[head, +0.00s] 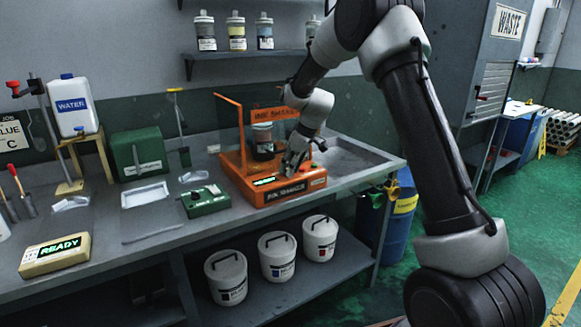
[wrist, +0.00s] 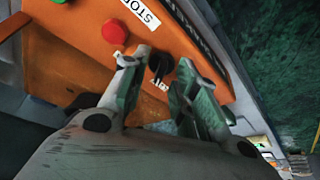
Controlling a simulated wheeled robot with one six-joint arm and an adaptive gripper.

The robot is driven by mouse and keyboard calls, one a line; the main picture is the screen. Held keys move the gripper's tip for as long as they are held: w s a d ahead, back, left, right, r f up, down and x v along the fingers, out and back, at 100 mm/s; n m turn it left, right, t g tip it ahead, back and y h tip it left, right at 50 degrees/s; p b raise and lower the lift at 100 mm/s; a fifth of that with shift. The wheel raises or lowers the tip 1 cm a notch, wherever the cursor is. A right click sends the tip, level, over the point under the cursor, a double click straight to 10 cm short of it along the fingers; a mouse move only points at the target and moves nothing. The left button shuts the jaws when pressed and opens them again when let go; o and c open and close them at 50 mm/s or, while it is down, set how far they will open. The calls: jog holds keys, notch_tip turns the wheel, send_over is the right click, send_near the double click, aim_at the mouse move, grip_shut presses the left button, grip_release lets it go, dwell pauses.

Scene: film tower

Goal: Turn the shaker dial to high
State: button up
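The orange ink shaker (head: 262,190) stands on the bench with a dark-filled jar (head: 263,146) in its frame. In the wrist view, its black dial (wrist: 160,64) sits on the orange front panel (wrist: 75,45), near a red button (wrist: 113,32) with a STOP label. My gripper (head: 292,168) is at the shaker's front. In the wrist view, my gripper's fingertips (wrist: 162,66) are apart, on either side of the dial, with small gaps visible. Contact with the dial is not clear. The dial's setting cannot be read, and in the head view my gripper hides the dial.
A green box (head: 205,200) lies left of the shaker, and a READY display (head: 54,254) is at the bench's front left. White lidded buckets (head: 277,257) stand on the shelf below. A blue barrel (head: 404,215) is at the bench's right end.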

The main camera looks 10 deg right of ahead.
grip_shut()
jog(key=m, duration=0.2)
jog(key=m+h, duration=0.1)
jog(key=m, duration=0.1)
jog(key=m+t+h, duration=0.1)
jog(key=m, duration=0.1)
jog(key=shift+s+a, duration=0.2)
jog(key=shift+a, duration=0.05)
jog(key=m+h, duration=0.2)
jog(key=m, duration=0.3)
jog(key=shift+a+f+m, duration=0.1)
jog(key=shift+a+m, duration=0.05)
jog(key=shift+m, duration=0.25)
dwell(0.4)
grip_release()
